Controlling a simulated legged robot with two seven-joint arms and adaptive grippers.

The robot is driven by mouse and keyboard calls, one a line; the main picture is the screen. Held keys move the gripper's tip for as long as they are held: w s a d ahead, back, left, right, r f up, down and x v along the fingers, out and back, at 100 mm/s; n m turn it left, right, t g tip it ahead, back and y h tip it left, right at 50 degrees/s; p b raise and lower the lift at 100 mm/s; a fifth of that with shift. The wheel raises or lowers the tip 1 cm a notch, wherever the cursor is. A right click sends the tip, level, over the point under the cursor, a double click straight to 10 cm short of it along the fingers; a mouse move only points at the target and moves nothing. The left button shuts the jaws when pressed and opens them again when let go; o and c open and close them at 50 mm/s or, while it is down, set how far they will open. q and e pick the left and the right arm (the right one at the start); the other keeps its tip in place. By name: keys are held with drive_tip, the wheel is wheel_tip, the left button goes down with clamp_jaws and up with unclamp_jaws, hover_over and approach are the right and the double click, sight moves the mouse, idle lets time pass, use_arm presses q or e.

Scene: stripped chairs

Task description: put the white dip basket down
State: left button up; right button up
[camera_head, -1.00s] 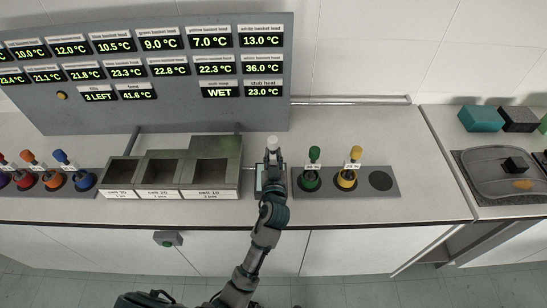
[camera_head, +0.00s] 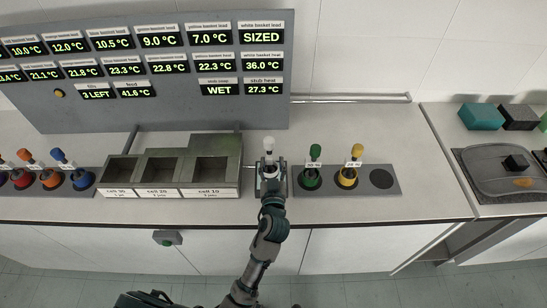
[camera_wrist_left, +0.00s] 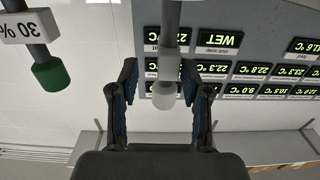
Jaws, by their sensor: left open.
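The white dip basket (camera_head: 268,143) stands upright between the row of cells and the grey holder strip, its white knob on top. Its lower part is mostly hidden by my left gripper (camera_head: 270,168). In the left wrist view, which is upside down, the white knob (camera_wrist_left: 165,95) and its rod lie between the two fingers of my open left gripper (camera_wrist_left: 160,90). There is a gap on both sides, and neither finger seems to touch the knob. My right gripper is not in view.
Green (camera_head: 315,151) and yellow (camera_head: 357,151) baskets stand in the holder strip (camera_head: 397,183) at right; its rightmost seat (camera_head: 381,180) is empty. The cells (camera_head: 211,193) are close at left. The display panel (camera_head: 170,95) rises behind.

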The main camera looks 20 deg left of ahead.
use_arm(q)
drive_tip(key=b+v, duration=0.1)
drive_tip(key=v, duration=0.7)
drive_tip(key=shift+s, duration=0.2)
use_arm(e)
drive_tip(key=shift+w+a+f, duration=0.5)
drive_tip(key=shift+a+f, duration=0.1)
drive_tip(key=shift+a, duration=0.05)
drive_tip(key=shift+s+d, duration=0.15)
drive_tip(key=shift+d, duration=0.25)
